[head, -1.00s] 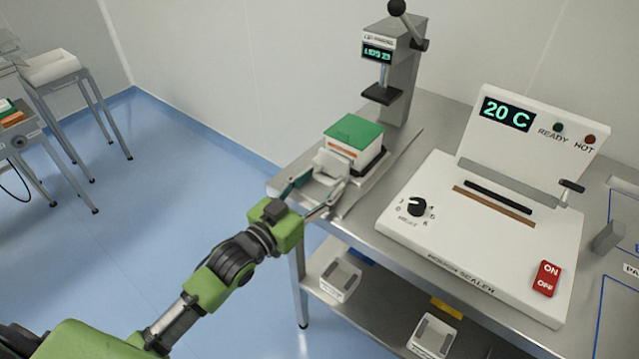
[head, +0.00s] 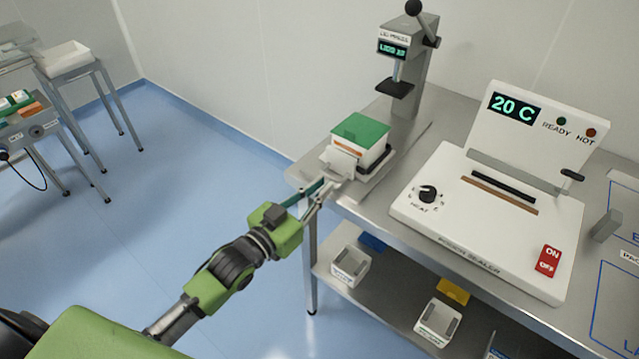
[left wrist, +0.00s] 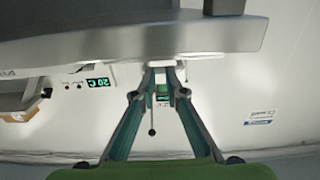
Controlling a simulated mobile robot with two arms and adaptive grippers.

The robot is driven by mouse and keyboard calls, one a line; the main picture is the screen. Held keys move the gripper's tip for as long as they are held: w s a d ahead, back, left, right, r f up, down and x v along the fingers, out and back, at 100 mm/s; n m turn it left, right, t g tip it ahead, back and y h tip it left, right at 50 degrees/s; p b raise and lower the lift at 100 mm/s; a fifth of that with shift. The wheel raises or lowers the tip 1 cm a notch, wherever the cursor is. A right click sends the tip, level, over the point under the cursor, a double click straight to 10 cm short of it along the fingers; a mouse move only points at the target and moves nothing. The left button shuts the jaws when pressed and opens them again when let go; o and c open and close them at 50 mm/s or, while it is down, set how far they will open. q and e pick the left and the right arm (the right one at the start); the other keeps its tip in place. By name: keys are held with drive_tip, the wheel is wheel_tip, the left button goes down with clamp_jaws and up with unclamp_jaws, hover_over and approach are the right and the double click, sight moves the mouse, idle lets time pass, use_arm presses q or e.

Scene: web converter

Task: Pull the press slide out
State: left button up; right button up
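The press (head: 408,75) stands at the back of the steel table, with a lever on top and a small lit display. Its slide (head: 372,183) sticks out toward the table's front left corner, with a white box with a green top (head: 360,137) on it. My left gripper (head: 335,182) is at the pale front handle (head: 339,161) of the slide, with its fingers closed around it. In the left wrist view my left gripper (left wrist: 163,77) has its fingertips on either side of a pale piece. My right gripper is out of view.
The pouch sealer (head: 490,215) stands right of the slide, showing 20 C. The lower shelf (head: 400,305) holds white and coloured holders. Other stands with a white tray (head: 68,58) are at the far left. The blue floor between is clear.

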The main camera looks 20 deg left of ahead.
use_arm(q)
drive_tip(key=o, duration=0.8)
drive_tip(key=shift+w+f, duration=0.1)
drive_tip(key=shift+w, duration=0.15)
drive_tip(key=shift+s, duration=0.1)
drive_tip(key=v, duration=1.2)
drive_tip(key=shift+a, duration=0.1)
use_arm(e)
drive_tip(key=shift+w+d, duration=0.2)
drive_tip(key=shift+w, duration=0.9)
use_arm(q)
drive_tip(key=shift+s, duration=0.1)
